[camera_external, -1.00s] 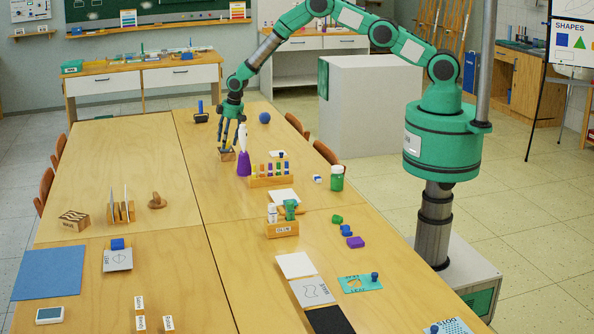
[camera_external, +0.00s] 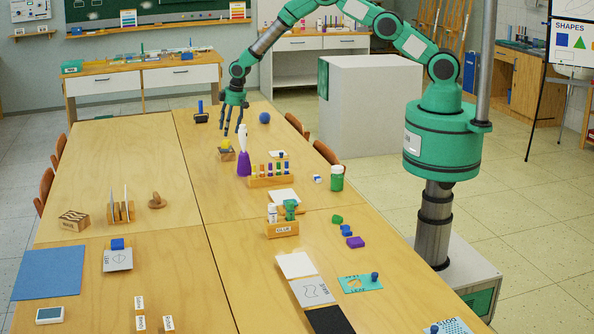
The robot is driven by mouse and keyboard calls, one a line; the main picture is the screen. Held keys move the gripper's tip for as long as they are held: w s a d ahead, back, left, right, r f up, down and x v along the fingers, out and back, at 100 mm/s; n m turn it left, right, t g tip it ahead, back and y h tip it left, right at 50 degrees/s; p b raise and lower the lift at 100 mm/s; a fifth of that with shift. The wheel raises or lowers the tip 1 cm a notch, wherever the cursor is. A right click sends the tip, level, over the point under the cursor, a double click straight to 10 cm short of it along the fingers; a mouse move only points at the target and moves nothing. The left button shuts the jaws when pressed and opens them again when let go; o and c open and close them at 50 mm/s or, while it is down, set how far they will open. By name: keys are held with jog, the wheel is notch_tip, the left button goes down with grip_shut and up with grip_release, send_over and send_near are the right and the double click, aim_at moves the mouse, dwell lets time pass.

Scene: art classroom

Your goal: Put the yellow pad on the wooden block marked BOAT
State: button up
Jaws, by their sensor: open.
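The small yellow pad (camera_external: 226,144) rests on top of a small wooden block (camera_external: 228,156) near the far middle of the table. Any marking on that block is too small to read. My gripper (camera_external: 233,131) is open and empty, above and slightly right of the pad, with its fingers pointing down and apart from it.
A purple cone with a white upper part (camera_external: 244,164) stands close to the right of the block. A rack of coloured tubes (camera_external: 270,180) is nearer the camera. A blue ball (camera_external: 264,118) lies behind right. The table left of the block is clear.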

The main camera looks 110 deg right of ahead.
jog(key=shift+v, duration=3)
jog(key=shift+a+r, duration=0.1)
jog(key=shift+r, duration=0.05)
